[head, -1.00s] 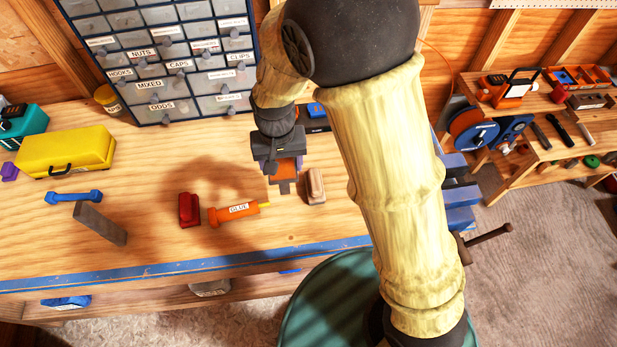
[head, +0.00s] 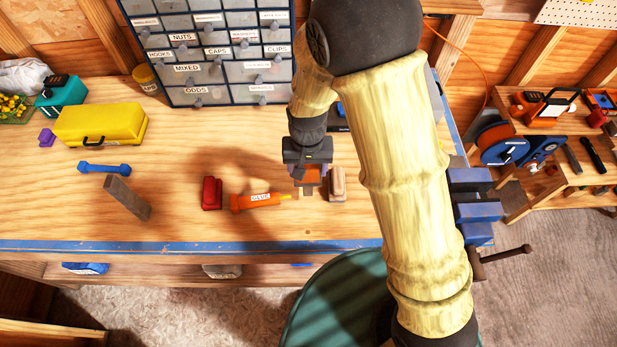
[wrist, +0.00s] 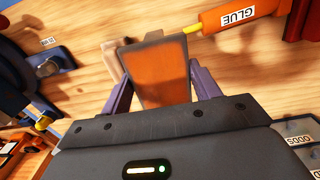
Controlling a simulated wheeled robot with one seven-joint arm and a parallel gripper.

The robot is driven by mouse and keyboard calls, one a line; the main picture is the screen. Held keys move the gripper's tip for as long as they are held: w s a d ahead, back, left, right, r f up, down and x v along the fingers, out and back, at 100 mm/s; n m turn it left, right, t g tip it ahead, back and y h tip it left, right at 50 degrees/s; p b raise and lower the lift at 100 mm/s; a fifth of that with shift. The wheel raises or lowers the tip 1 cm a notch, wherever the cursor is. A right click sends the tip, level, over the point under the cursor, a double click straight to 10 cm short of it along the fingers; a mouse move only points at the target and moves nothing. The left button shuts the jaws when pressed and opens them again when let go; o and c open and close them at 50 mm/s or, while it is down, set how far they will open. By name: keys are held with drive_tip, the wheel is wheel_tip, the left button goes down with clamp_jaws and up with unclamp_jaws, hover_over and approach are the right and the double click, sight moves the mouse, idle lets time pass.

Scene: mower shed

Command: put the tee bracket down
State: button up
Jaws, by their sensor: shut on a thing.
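My gripper (head: 308,168) is shut on the tee bracket (head: 309,180), with the fingers pointing down over the workbench (head: 180,225). In the wrist view the tee bracket (wrist: 163,75) is a flat orange-brown piece with grey edges, between the two purple fingers of my gripper (wrist: 162,88). Its lower end is close to the yellow nozzle of the glue tube (head: 260,202) and to a pale wooden block (head: 338,184). I cannot tell whether the bracket touches the bench top.
A red block (head: 211,193) lies left of the glue. A grey bar (head: 128,198), a blue dumbbell-shaped piece (head: 104,167) and a yellow toolbox (head: 100,124) are further left. A drawer cabinet (head: 215,72) stands behind; a blue vise (head: 474,205) is right. The bench's front middle is clear.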

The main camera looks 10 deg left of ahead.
drive_tip(key=shift+w+f, duration=0.15)
drive_tip(key=shift+f, duration=0.45)
wheel_tip(320, 180, down, 3)
drive_tip(key=shift+a+f+p, duration=0.15)
drive_tip(key=shift+f+p, duration=0.05)
drive_tip(key=shift+p, duration=0.45)
drive_tip(key=shift+f, duration=0.35)
drive_tip(key=shift+f, duration=0.1)
